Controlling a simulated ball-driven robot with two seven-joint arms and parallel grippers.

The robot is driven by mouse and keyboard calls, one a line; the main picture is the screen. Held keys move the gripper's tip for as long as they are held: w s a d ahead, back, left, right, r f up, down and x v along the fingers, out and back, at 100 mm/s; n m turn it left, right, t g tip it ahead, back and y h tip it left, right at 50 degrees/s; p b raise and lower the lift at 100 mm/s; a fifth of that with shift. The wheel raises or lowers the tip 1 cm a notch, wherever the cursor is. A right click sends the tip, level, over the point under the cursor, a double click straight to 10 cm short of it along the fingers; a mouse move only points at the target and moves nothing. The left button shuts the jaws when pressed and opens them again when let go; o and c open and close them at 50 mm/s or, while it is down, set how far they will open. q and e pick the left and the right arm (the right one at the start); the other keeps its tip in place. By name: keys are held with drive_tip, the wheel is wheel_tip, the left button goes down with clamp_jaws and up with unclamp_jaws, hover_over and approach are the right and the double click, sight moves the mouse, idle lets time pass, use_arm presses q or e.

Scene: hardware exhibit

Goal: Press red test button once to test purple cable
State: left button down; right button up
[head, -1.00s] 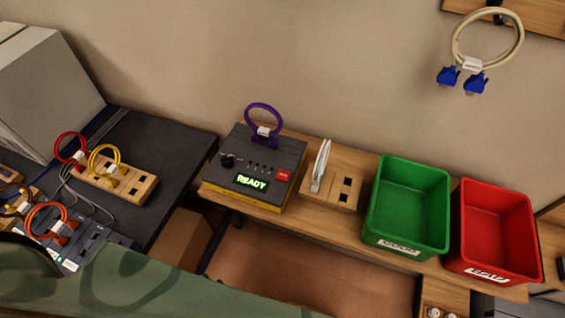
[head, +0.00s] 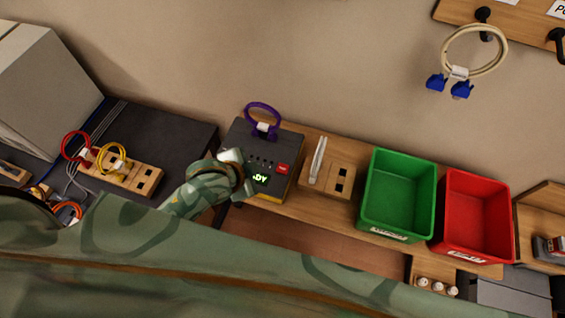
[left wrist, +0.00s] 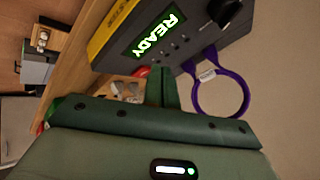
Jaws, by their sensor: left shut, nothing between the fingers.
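The dark tester box (head: 284,150) stands on the wooden shelf, with its yellow side below. Its red test button (head: 283,168) is on the top panel, right of my left gripper (head: 246,184). The purple cable (head: 262,116) loops up from the box's back edge, plugged in there. My left gripper is shut and empty, over the left part of the box, hiding part of the display. In the left wrist view, the closed fingers (left wrist: 163,80) point at the box beside the partly hidden red button (left wrist: 142,71). The display (left wrist: 154,36) reads READY. I cannot tell whether the fingers touch anything.
A wooden cable holder (head: 337,182) with a white cable, a green bin (head: 402,232) and a red bin (head: 474,258) stand right of the tester. A wooden block (head: 140,180) with red and yellow cables is at left. A beige cable (head: 474,50) hangs on the wall.

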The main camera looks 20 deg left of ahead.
use_arm(q)
drive_tip(key=w+d+r+m+g+h+p, duration=0.2)
drive_tip(key=w+d+r+m+h, duration=0.2)
drive_tip(key=r+m, duration=0.3)
drive_tip(key=shift+w+d+r+m+h, duration=0.25)
drive_tip(key=shift+d+m+h, duration=0.3)
drive_tip(key=shift+h, duration=0.35)
drive_tip(key=shift+f, duration=0.1)
drive_tip(key=b, duration=0.8)
hover_over(278, 169)
wheel_tip(278, 169, down, 7)
drive_tip(key=shift+f, duration=0.9)
drive_tip(key=shift+f, duration=0.1)
drive_tip(key=shift+f+b, duration=0.3)
